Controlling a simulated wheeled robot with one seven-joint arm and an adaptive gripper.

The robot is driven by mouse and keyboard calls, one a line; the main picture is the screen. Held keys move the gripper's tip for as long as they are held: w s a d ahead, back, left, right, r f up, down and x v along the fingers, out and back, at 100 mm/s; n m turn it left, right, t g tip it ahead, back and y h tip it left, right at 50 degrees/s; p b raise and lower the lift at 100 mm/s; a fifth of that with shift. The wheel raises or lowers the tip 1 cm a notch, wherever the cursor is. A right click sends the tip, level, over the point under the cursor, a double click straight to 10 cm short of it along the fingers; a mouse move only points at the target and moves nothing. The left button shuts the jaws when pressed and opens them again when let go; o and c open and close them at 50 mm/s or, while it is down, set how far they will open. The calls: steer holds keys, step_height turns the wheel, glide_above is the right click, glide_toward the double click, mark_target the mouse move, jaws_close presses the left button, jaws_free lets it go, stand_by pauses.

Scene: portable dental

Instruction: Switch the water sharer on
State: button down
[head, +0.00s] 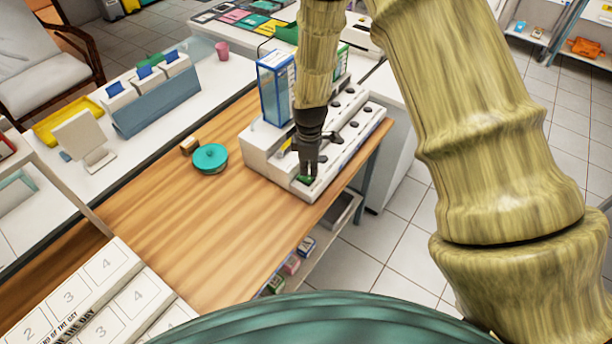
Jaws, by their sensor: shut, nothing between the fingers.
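The water sharer appears to be the long white unit (262,150) on the wooden table, with a row of dark knobs along it and a clear blue-edged tank (276,92) at its back. A small green part (305,180), which looks like a switch, sits at its near right end. My gripper (308,172) is shut and empty, pointing down right at the green part. I cannot tell whether it touches it. The gripper and arm hide part of the unit and part of the green piece, so its switch position is unclear.
A teal round lidded pot (210,157) and a small brown block (189,146) stand left of the unit. The wooden tabletop (170,220) is clear nearer to me. A numbered white board (85,295) is at the lower left. Small boxes (291,264) sit on a shelf below.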

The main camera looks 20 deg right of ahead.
mark_target(309, 178)
steer(key=shift+f+b, duration=0.55)
steer(key=shift+f, duration=0.65)
stand_by(1.4)
steer(key=shift+r, duration=0.1)
steer(key=shift+r+p, duration=2.35)
steer(key=shift+r, duration=1.1)
